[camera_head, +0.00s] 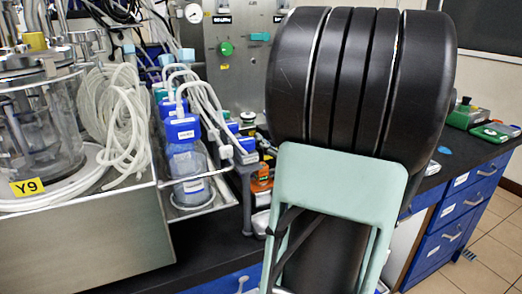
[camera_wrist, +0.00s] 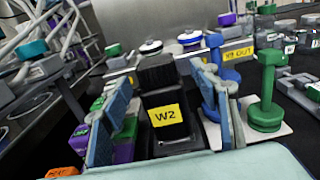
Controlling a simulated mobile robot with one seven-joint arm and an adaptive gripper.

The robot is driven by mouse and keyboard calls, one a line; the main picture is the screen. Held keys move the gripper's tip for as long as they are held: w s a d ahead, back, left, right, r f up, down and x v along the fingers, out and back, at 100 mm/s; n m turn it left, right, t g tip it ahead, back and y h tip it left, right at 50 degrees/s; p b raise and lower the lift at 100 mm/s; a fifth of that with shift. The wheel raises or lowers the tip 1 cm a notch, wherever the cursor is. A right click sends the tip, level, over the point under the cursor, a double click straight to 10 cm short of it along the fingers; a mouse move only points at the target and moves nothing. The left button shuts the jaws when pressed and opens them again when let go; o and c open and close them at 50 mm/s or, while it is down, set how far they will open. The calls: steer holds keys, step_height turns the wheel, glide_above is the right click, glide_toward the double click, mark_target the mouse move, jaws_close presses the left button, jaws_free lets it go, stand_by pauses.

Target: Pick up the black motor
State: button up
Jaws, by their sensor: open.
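A black block-shaped thing, which looks like the black motor (camera_wrist: 160,78), stands upright in the middle of the wrist view. It carries a yellow label reading W2 on its near face. My gripper (camera_wrist: 163,95) is open, with one blue-grey finger pad on the left of the motor and one on the right. Whether either pad touches it, I cannot tell. In the head view my own arm hides the gripper's fingertips, and I cannot make out the motor there.
A blue stand-shaped piece (camera_wrist: 218,85) and a green one (camera_wrist: 268,95) stand close on the right. Purple and green blocks crowd the left side.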

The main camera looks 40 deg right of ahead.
steer(key=b+x, duration=0.1)
steer(key=x, duration=0.3)
steer(key=shift+w, duration=0.45)
jaws_close()
steer(key=shift+r, duration=0.15)
